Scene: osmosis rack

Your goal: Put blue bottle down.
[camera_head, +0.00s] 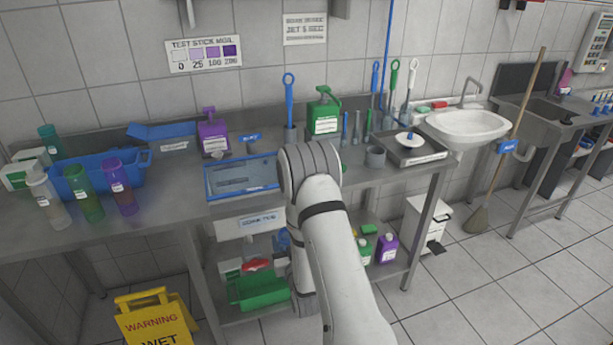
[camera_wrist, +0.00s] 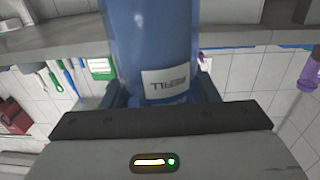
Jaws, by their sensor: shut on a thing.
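The blue bottle (camera_wrist: 150,45) fills the top middle of the wrist view, with a white label reading REFILL upside down in that picture. My gripper (camera_wrist: 160,95) is shut on it, with a dark finger on each side of the bottle. The bottle's far end runs out of the top of the frame. In the head view my arm hides the gripper, and I cannot make out the held bottle there.
The steel bench (camera_head: 170,200) carries a blue tray (camera_head: 240,178), a blue crate (camera_head: 75,185), a purple pump bottle (camera_head: 213,135) and a green pump bottle (camera_head: 324,112). Clear bench lies left of the blue tray. A yellow warning sign (camera_head: 155,318) stands in front.

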